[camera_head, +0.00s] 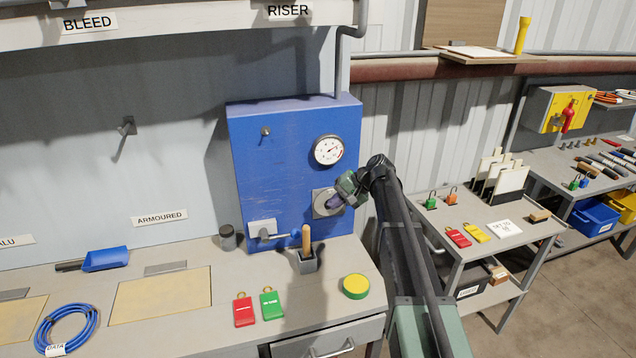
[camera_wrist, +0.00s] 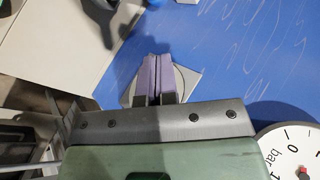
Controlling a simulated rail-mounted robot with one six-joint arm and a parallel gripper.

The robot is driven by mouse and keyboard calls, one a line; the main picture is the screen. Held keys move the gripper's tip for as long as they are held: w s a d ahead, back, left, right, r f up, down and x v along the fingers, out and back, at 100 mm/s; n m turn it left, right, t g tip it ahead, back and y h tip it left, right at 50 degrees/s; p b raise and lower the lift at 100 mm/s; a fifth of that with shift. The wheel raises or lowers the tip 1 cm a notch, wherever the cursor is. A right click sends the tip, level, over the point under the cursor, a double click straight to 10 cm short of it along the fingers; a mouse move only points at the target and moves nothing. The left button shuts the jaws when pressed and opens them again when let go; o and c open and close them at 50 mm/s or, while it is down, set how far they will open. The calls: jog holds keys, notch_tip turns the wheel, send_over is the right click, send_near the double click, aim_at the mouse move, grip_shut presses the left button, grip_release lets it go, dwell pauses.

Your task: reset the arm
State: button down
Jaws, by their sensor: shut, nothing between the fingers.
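My gripper (camera_head: 335,202) is in front of the blue panel (camera_head: 275,160), at the grey square plate on its lower right part. In the wrist view my two purple fingers (camera_wrist: 155,80) are side by side and shut, with nothing between them. Behind them is the light grey plate with a round disc (camera_wrist: 185,83) on the blue surface. The fingertips cover part of the disc, and I cannot tell whether they touch it. My arm reaches up from the lower right of the head view.
A gauge (camera_head: 328,150) sits just above my gripper. A white box with a lever (camera_head: 265,230) is at lower left. The bench below holds a wooden-handled tool (camera_head: 306,240), red tag (camera_head: 243,310), green tag (camera_head: 271,304) and yellow-green puck (camera_head: 356,286). A cart (camera_head: 470,212) stands right of my arm.

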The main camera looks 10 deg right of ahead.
jog(key=s+a+f+n+h, duration=0.1)
jog(key=s+h, duration=0.2)
jog(key=s, duration=0.8)
jog(key=s+a+f+n+g+h, duration=0.1)
jog(key=s+f+h, duration=0.1)
jog(key=s, duration=0.9)
jog(key=s+a+f+n+g+h, duration=0.1)
jog(key=s+h, duration=0.3)
jog(key=s, duration=0.7)
jog(key=shift+a+f+n, duration=0.4)
jog(key=shift+f, duration=0.25)
